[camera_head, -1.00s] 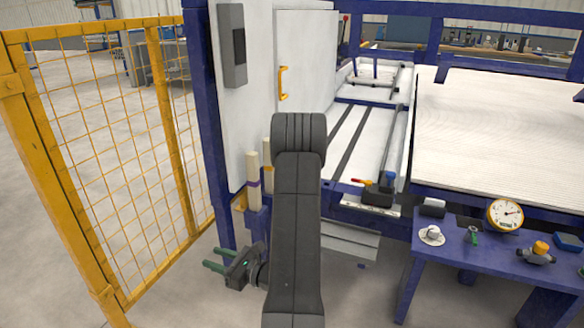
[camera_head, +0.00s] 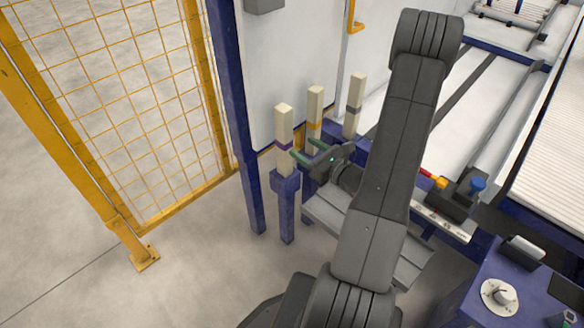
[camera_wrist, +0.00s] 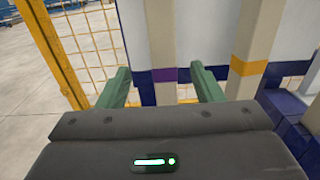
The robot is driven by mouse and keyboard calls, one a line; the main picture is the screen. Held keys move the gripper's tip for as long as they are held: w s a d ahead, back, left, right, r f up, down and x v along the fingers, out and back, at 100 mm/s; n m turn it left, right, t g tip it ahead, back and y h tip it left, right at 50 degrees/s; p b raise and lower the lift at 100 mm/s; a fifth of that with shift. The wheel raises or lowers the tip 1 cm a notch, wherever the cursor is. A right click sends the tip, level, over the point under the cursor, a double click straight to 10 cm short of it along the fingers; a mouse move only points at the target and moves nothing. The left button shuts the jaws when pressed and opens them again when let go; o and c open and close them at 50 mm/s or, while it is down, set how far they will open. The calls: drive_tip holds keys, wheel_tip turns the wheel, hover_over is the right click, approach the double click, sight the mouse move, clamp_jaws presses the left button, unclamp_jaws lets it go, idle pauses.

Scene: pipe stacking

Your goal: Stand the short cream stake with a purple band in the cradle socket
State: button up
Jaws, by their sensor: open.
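The cream stake with a purple band (camera_head: 284,127) stands upright in a blue holder on a post (camera_head: 285,184). It also shows in the wrist view (camera_wrist: 163,50), with its purple band between my two green fingers. My gripper (camera_head: 305,151) is open and level, at about the height of the band, just above the holder. The fingers point at the stake from its right in the head view. One finger is on each side of the stake in the wrist view, with gaps visible. I cannot tell whether the fingertips reach past it.
A cream stake with an orange band (camera_head: 314,112) and one with a grey band (camera_head: 354,106) stand close behind. A yellow mesh fence (camera_head: 140,90) and a blue upright (camera_head: 234,120) stand to the left. A blue table (camera_head: 490,268) is at lower right.

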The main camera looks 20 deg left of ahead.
sight(278, 106)
drive_tip(key=x, duration=0.6)
drive_tip(key=b+x, duration=0.1)
drive_tip(key=x, duration=0.4)
drive_tip(key=shift+w+a, duration=0.25)
drive_tip(key=shift+w, duration=0.1)
drive_tip(key=c, duration=1.3)
drive_tip(key=shift+r+p, duration=2.75)
drive_tip(key=shift+r, duration=1.75)
